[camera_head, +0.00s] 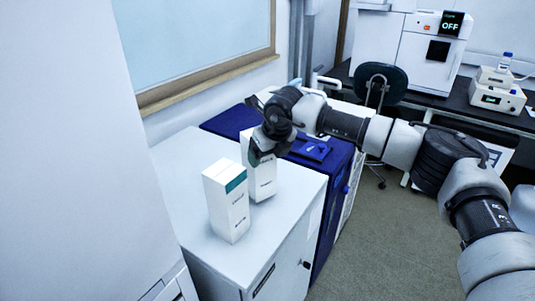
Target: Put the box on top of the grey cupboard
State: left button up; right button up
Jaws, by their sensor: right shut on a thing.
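The light grey cupboard (283,228) stands in front of me, with a flat top and a door facing right. One white box (227,205) with a teal band stands upright on its top, near the front. A second, similar white box (262,181) is just behind it, upright, with its upper part between the fingers of my right gripper (262,153). My right gripper is shut on this second box. Its base is at or just over the cupboard top; I cannot tell whether it touches. The first box hides part of it. My left gripper is not in view.
A dark blue cabinet (336,190) with a blue item (312,150) on top adjoins the cupboard's far side. A tall pale surface (70,130) fills the left. A chair (380,85) and a bench with instruments (498,98) stand behind. The grey floor at right is open.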

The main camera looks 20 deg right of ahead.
jog(key=shift+f, duration=0.55)
jog(key=shift+f, duration=0.1)
jog(key=o, duration=1.3)
jog(key=b+v, duration=0.2)
jog(key=v, duration=1)
